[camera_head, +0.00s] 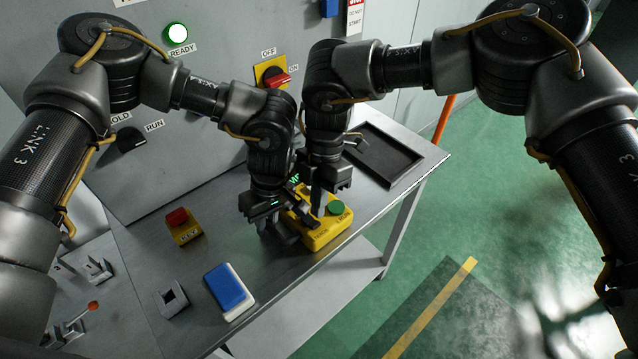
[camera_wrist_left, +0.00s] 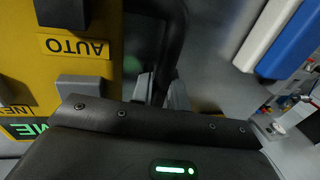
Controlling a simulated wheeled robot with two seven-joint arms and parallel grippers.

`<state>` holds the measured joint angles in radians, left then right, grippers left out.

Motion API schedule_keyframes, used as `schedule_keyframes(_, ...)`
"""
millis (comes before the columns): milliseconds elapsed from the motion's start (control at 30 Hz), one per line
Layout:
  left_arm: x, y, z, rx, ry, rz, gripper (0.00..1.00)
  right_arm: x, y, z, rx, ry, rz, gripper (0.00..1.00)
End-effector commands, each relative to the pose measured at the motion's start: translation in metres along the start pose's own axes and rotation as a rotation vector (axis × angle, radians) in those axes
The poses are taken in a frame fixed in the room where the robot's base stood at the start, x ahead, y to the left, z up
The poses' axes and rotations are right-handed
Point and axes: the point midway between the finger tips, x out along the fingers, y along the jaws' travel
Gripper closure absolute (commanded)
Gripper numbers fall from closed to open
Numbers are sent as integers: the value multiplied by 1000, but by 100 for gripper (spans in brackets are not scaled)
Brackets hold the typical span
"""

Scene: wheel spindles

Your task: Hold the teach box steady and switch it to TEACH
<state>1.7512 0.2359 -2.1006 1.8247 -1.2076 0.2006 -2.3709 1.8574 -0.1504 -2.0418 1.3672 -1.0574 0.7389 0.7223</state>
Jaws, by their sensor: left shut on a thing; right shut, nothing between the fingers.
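The yellow teach box (camera_head: 322,236) lies on the grey bench near its front edge, with a green round button (camera_head: 337,208) on top. My left gripper (camera_head: 281,231) is shut on the left side of the teach box. In the left wrist view the box (camera_wrist_left: 20,55) fills the left, with an upside-down AUTO label (camera_wrist_left: 75,47) and part of a lit green display (camera_wrist_left: 28,128). My right gripper (camera_head: 317,207) is shut and empty, its fingers pointing down at the top of the box beside the button. Whether they touch is unclear. The selector and its position are hidden.
A blue-and-white block (camera_head: 229,288), a small grey square socket (camera_head: 171,298) and a yellow key box with a red top (camera_head: 182,225) stand on the bench left of my grippers. A dark tray (camera_head: 383,153) lies behind right. A panel with switches (camera_head: 215,60) rises at the back.

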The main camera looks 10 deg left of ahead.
Motion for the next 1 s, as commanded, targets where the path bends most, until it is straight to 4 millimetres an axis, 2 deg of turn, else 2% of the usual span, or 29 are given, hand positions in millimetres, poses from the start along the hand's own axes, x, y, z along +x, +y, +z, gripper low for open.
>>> schedule_keyframes(200, 0, 0, 0, 0, 0, 1, 100, 13, 0, 0, 0, 0, 0, 100)
schedule_keyframes(1000, 0, 0, 0, -1, 0, 1, 100, 22, -5, 2, -26, -5, 77, 100)
